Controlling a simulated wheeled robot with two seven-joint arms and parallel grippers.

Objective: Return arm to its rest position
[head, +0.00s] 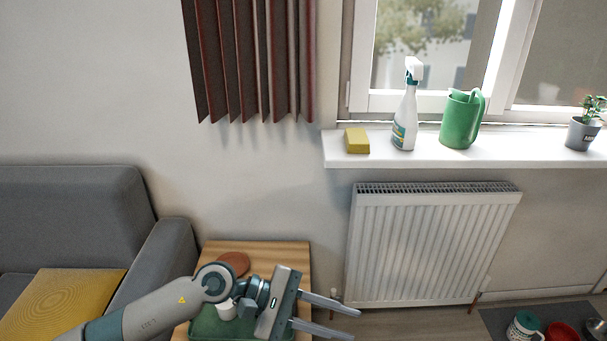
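My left arm comes in from the lower left of the head view and reaches over a small wooden side table. My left gripper (348,322) points to the right, past the table's right edge, in front of the radiator. Its two long fingers are spread apart with nothing between them. My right arm and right gripper are not in view.
The wooden side table (290,256) holds a green tray (203,325), a white cup (227,310) and a brown round item (235,262). A grey sofa (75,205) stands left. A radiator (430,245) hangs under the windowsill (350,161), which holds a spray bottle (405,118).

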